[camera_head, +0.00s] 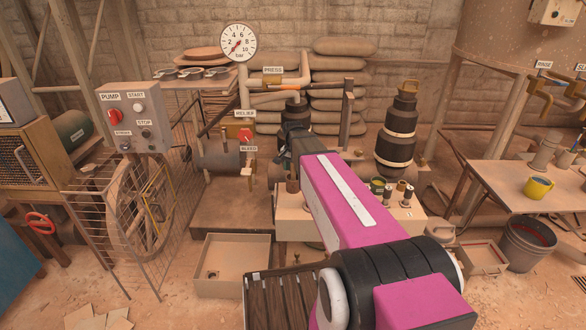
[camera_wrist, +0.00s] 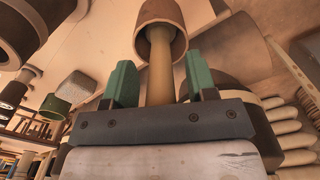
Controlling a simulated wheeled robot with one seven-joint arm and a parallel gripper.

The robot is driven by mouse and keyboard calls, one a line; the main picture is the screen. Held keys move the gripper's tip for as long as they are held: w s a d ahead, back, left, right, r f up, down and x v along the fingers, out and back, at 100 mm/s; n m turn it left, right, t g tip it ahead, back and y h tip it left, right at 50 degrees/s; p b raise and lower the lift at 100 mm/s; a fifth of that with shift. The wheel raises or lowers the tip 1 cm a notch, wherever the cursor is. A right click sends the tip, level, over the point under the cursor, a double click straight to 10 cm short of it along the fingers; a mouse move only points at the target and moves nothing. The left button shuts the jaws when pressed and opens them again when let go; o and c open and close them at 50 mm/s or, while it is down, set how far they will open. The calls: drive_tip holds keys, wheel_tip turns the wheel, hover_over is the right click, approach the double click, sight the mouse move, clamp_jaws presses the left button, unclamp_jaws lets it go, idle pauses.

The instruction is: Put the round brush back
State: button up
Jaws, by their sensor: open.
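My gripper (camera_wrist: 161,80) has two green fingers and is open. In the wrist view, a thing that looks like the round brush (camera_wrist: 160,28) has a brown cylindrical head and a tan handle. The handle passes between the fingers, with a gap showing on each side. My pink arm hides part of the bench. I cannot tell whether the brush head rests on something.
Small jars (camera_head: 400,187) stand on the bench to the right. A dark banded cylinder (camera_head: 396,140) stands behind them. The red relief handle (camera_head: 245,135) is left of my gripper. An open box (camera_head: 234,238) lies on the floor. A yellow mug (camera_head: 538,187) is on the right table.

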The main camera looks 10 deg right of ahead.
drive_tip(key=shift+r, duration=3.9)
